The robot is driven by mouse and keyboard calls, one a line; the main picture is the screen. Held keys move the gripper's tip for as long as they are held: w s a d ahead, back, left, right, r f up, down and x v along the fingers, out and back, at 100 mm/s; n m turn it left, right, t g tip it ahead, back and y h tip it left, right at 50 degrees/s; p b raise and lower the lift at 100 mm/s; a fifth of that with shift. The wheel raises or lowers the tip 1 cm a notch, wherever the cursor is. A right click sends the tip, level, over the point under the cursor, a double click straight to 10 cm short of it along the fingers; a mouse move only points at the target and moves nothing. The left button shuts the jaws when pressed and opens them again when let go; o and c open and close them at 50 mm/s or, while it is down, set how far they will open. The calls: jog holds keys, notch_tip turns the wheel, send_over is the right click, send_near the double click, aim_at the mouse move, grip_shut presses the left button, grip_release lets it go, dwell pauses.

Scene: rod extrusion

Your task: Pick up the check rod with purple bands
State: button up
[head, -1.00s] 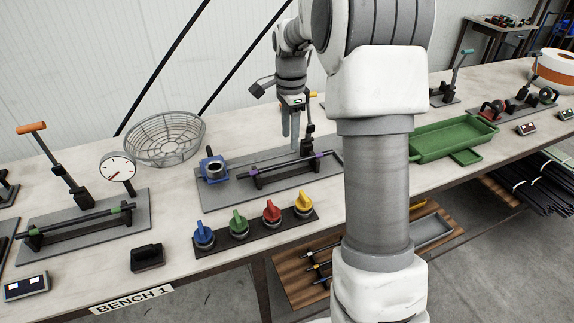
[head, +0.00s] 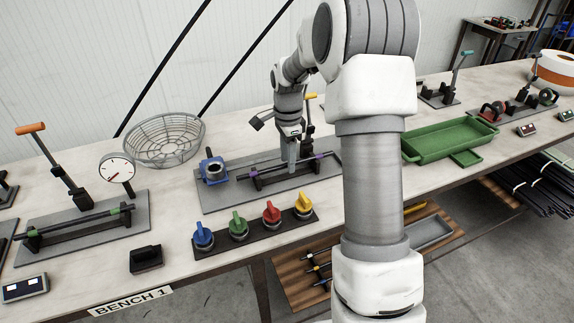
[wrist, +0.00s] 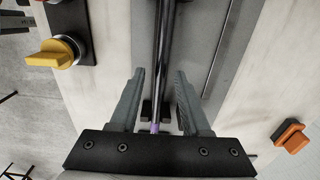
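The check rod with purple bands (head: 272,170) is dark and lies level on low supports on a grey plate (head: 222,196) in the middle of the bench. Its purple bands show near each end. My gripper (head: 291,170) is down at the rod, between the bands, and hides a short part of it. In the wrist view, the rod (wrist: 164,45) runs between the two open fingers of my gripper (wrist: 161,75), with a gap on each side. One purple band (wrist: 155,127) shows close to the gripper's base.
A row of blue, green, red and yellow knobs (head: 238,225) stands in front of the plate. A blue ring fixture (head: 214,168) is left of the rod. A wire basket (head: 165,140) stands behind left. A green tray (head: 450,137) is at right. Another rod with green bands (head: 80,222) lies at left.

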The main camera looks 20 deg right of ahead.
grip_shut()
